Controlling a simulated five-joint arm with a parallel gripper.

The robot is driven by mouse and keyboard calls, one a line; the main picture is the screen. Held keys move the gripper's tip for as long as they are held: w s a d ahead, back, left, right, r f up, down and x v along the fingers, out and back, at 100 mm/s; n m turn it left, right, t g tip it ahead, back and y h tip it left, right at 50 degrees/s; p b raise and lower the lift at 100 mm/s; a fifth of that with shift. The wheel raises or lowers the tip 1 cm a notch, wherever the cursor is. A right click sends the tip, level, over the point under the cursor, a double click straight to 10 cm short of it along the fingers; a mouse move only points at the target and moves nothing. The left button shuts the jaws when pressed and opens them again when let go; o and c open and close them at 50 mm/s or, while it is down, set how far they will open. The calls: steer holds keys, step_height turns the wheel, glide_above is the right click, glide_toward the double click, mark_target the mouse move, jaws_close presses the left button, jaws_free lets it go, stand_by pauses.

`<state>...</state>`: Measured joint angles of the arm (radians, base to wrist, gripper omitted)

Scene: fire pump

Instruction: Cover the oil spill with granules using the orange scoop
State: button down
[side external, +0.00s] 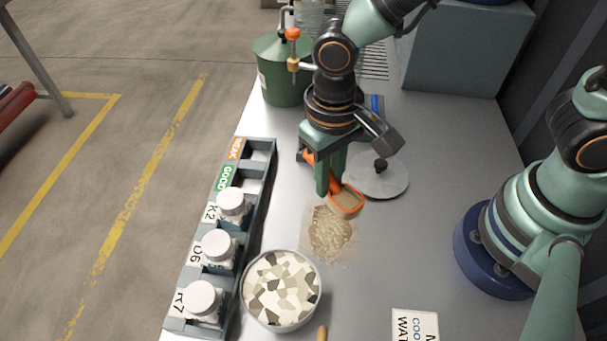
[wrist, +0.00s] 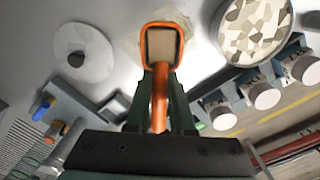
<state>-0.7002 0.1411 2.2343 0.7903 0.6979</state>
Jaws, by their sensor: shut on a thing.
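My gripper (side external: 331,178) is shut on the handle of the orange scoop (side external: 347,203). The scoop also shows in the wrist view (wrist: 160,78), its bowl holding a level tan-grey fill. The scoop is at the upper right edge of a patch of pale tan granules (side external: 330,234) on the grey bench. Any dark oil under the granules is hidden; a thin beige stain shows round the patch. Whether the scoop touches the bench is unclear.
A grey lid with a black knob (side external: 378,176) lies close right of the scoop. A rack (side external: 262,165) with several white-capped jars (side external: 217,245) lines the left edge. A green can (side external: 280,70) stands at the back. A white card (side external: 414,325) lies at the front.

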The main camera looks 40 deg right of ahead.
mark_target(310, 183)
steer(key=shift+s+a+f, duration=0.5)
steer(key=shift+s+f, duration=0.15)
steer(key=shift+f, duration=0.75)
steer(key=shift+s+a+f, duration=0.55)
steer(key=shift+s+f, duration=0.05)
steer(key=shift+f, duration=0.75)
steer(key=shift+s+a+f, duration=0.5)
steer(key=shift+s+f, duration=0.15)
steer(key=shift+f, duration=0.75)
steer(key=shift+w+d+f, duration=0.25)
steer(key=shift+w+f, duration=0.05)
steer(key=shift+f, duration=0.35)
steer(key=shift+w+d, duration=4.5)
steer(key=shift+d, duration=0.05)
steer(key=shift+w+a, duration=0.8)
steer(key=shift+a, duration=0.1)
steer(key=shift+s+a, duration=4.8)
steer(key=shift+w+a, duration=0.6)
steer(key=shift+w, duration=0.3)
steer(key=shift+w+d, duration=4.55)
steer(key=shift+d, duration=0.1)
steer(key=shift+w+r, duration=0.1)
steer(key=shift+r, duration=0.05)
step_height(310, 183, up, 8)
